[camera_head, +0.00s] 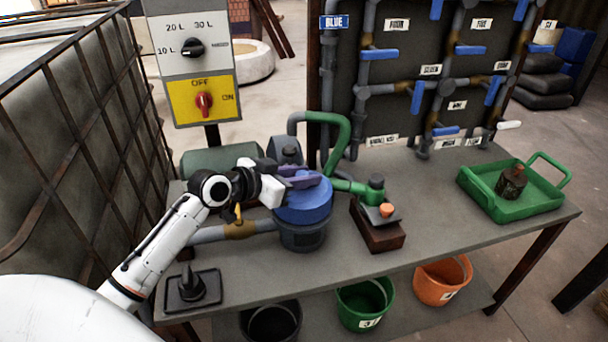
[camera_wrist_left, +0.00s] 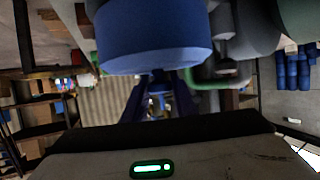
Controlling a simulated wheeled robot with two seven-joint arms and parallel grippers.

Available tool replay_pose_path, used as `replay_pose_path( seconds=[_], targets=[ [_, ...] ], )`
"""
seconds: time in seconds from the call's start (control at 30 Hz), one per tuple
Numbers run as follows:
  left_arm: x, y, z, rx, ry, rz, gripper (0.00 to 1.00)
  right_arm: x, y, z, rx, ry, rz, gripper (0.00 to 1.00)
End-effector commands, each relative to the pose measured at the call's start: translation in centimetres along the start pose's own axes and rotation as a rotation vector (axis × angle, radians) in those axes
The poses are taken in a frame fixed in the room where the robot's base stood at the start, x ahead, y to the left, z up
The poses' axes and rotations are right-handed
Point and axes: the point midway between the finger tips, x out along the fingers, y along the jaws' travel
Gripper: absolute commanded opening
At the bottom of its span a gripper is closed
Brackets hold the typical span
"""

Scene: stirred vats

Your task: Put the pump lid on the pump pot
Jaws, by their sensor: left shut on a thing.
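The blue pump lid (camera_head: 303,206) is at the dark grey pump pot (camera_head: 303,238) on the bench, roughly level and lined up over its mouth. I cannot tell whether it rests fully on the rim or sits slightly above it. My left gripper (camera_head: 302,181) reaches in from the left and is shut on the top of the lid. In the left wrist view the blue lid (camera_wrist_left: 155,42) fills the top middle, and the dark fingers show below it. My right gripper is not in view.
A grey pipe with a brass fitting (camera_head: 240,229) meets the pot from the left. Green pipes (camera_head: 340,150) rise behind it. A brown block with an orange knob (camera_head: 386,210) stands to the right. A green tray (camera_head: 530,203) is farther right. A black stand (camera_head: 193,287) lies front left.

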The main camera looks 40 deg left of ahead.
Motion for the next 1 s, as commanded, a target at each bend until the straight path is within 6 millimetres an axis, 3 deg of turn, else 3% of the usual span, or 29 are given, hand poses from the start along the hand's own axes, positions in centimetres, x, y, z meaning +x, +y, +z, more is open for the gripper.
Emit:
replay_pose_path(
  seconds=[0.87, 0.9, 1.0],
  targets=[
    [0.5, 0.0, 1.1, 0.0, 0.001, 0.0, 0.01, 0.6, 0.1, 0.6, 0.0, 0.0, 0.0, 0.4],
    [0.5, 0.0, 1.1, 0.0, 0.001, 0.0, 0.27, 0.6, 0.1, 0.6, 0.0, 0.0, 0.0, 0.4],
    [0.5, 0.0, 1.1, 0.0, 0.001, 0.0, 0.33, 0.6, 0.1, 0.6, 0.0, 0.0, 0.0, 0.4]
  ],
)
